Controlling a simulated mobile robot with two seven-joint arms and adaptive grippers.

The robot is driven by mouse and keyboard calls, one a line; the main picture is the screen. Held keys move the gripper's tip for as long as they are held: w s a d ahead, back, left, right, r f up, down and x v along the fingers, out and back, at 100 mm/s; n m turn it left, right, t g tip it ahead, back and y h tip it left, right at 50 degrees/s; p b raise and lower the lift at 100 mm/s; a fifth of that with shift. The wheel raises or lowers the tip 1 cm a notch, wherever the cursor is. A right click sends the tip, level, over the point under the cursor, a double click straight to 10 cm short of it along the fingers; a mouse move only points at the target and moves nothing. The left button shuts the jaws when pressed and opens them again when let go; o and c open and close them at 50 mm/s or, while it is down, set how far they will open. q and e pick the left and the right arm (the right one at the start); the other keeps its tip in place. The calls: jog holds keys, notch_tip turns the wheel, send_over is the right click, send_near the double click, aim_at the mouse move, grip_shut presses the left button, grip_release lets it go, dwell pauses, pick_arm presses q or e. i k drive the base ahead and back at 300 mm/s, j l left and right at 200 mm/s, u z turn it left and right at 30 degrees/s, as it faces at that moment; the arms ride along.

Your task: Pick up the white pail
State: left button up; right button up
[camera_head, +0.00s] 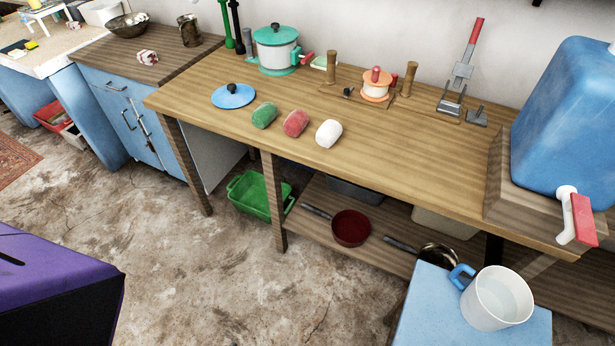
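The white pail (490,312) stands upright on a light blue stand (425,318) at the lower right. It has a blue handle on its left side, and its open top shows a pale inside. Nothing is touching the pail from above. Neither my left nor my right gripper shows in the head view.
A blue water container (565,115) with a red-handled tap (578,215) sits on a wooden block above and right of the pail. A long wooden table (400,165) runs behind it, with pans on its lower shelf. The stone floor (215,285) at left centre is clear.

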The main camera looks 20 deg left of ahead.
aim_at(498, 299)
jog(key=k+l+u, duration=0.1)
jog(key=l+u, duration=0.3)
jog(key=l, duration=0.65)
jog(key=k+l, duration=0.1)
jog(key=l, duration=0.75)
